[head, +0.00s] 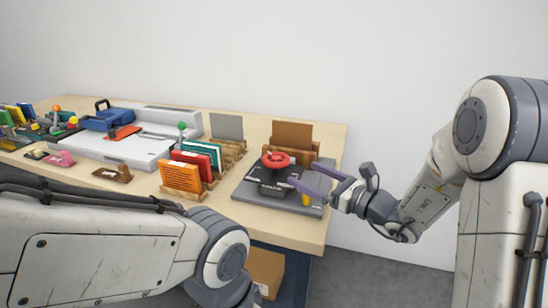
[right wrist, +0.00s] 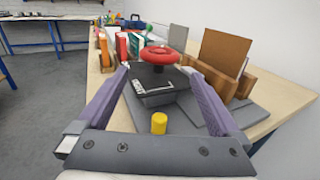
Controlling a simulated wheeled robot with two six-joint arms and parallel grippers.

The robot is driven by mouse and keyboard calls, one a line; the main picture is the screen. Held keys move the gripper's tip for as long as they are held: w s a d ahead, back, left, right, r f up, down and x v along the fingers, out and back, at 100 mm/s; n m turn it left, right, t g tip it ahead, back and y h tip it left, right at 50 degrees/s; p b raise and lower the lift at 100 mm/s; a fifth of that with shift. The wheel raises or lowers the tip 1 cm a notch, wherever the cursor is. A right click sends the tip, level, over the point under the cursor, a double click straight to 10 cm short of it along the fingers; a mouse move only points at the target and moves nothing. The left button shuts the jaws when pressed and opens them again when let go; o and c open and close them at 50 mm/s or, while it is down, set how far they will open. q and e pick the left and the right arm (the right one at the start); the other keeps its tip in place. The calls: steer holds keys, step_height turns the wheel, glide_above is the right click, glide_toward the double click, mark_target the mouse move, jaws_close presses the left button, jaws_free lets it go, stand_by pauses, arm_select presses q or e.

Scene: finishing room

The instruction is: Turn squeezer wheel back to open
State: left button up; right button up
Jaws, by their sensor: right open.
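The squeezer has a red wheel (head: 276,159) on top of a dark block (head: 272,183) on a grey base plate (head: 250,193), at the table's right end. My right gripper (head: 303,173) is open and empty, reaching in from the right with its purple fingers spread. In the right wrist view the red wheel (right wrist: 160,56) stands just ahead of the fingertips, roughly centred between them; I cannot tell whether they touch it. The dark block (right wrist: 155,83) is below the wheel, partly between the fingers. My left forearm crosses the lower left; its gripper is out of view.
A yellow knob (right wrist: 159,123) stands on the plate between the fingers. Wooden holders with a brown board (head: 292,135) are close behind the wheel. Orange cards (head: 180,177) stand to the left. A white machine (head: 125,150) is farther left. Floor is clear right of the table.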

mark_target(287, 165)
steer(key=x, duration=0.9)
steer(key=shift+w+a+p, duration=0.2)
steer(key=shift+a+p, duration=0.05)
steer(key=shift+p, duration=0.05)
steer(key=c, duration=1)
